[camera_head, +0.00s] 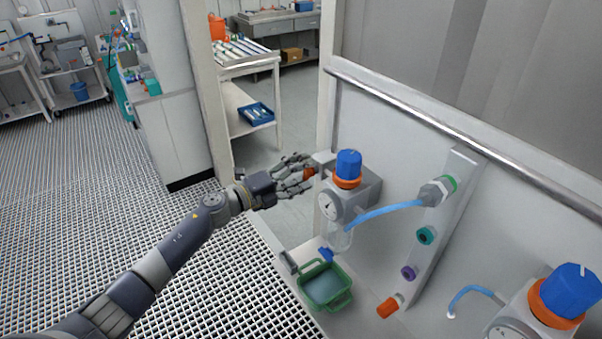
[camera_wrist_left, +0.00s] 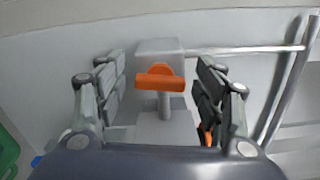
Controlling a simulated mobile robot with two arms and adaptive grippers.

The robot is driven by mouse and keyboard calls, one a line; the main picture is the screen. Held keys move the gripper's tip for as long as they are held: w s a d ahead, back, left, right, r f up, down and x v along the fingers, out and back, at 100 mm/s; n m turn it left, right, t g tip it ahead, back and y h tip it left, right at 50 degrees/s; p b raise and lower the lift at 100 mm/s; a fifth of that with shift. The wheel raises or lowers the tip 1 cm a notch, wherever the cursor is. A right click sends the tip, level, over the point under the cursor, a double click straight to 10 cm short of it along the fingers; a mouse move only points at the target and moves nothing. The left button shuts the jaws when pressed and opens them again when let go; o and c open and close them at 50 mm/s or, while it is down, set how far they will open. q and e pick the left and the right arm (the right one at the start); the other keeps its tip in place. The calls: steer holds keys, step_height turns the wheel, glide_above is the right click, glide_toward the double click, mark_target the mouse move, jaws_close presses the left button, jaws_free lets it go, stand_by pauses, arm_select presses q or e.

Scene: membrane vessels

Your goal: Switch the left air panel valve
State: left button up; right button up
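The left air panel unit has a blue knob (camera_head: 348,163), an orange ring, a round gauge (camera_head: 330,205) and a clear bowl below. Its valve has a small orange handle (camera_head: 310,173) on the unit's left side. In the left wrist view the orange handle (camera_wrist_left: 160,83) lies crosswise on a grey block (camera_wrist_left: 158,47). My left gripper (camera_head: 298,175) is at this valve. In the left wrist view its fingers (camera_wrist_left: 163,92) are open, one on each side of the handle, with gaps visible. My right gripper is not in view.
A green basket (camera_head: 326,287) sits below the unit. A blue hose (camera_head: 388,211) runs to a fitting on a strip with coloured ports. A second blue-knobbed unit (camera_head: 568,292) is at lower right. A metal rail (camera_head: 440,125) runs along the wall. Grated floor lies left.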

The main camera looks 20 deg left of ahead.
arm_select(q)
steer(key=v, duration=1.2)
stand_by(0.4)
